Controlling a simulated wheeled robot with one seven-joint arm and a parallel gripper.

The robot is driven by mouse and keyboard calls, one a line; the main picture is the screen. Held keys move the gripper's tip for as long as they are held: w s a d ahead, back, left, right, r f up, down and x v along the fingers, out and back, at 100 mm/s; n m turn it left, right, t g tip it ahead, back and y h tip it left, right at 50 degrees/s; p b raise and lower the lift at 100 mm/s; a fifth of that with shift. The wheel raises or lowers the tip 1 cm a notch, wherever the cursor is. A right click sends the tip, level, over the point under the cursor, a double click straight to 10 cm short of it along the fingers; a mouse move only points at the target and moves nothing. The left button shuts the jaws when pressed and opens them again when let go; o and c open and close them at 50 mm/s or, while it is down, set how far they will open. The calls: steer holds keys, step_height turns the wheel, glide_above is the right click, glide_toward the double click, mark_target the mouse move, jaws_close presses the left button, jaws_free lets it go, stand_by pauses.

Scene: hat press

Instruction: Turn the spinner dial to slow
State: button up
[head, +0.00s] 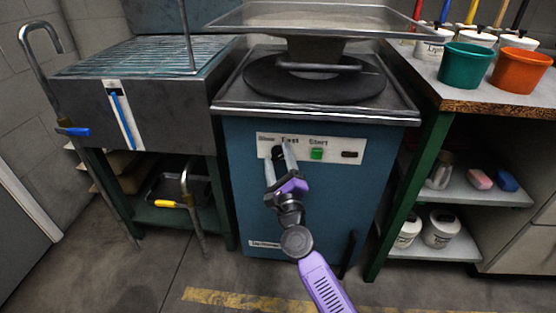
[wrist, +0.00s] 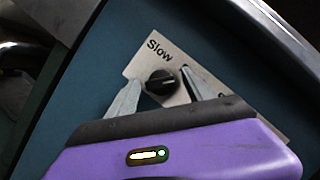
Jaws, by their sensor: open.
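The spinner dial (wrist: 160,83) is a small round black knob on a pale control panel (wrist: 145,66). The word "Slow" is printed beside it in the wrist view. In the head view the panel (head: 333,143) reads "Slow", "Fast" and "Start" along its top. My gripper (wrist: 161,77) is open, with one fingertip on each side of the dial. I cannot tell whether either finger touches it. In the head view my gripper (head: 279,157) is in front of the panel's left part and mostly hides the dial. I cannot tell which way the dial points.
A green start button (head: 317,154) and a black switch (head: 350,154) sit right of the dial. The blue machine (head: 350,205) carries a metal top with a dark round plate (head: 262,78). A grey basin (head: 72,105) stands left; a shelved table (head: 500,95) stands right.

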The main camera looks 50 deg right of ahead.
jaws_close()
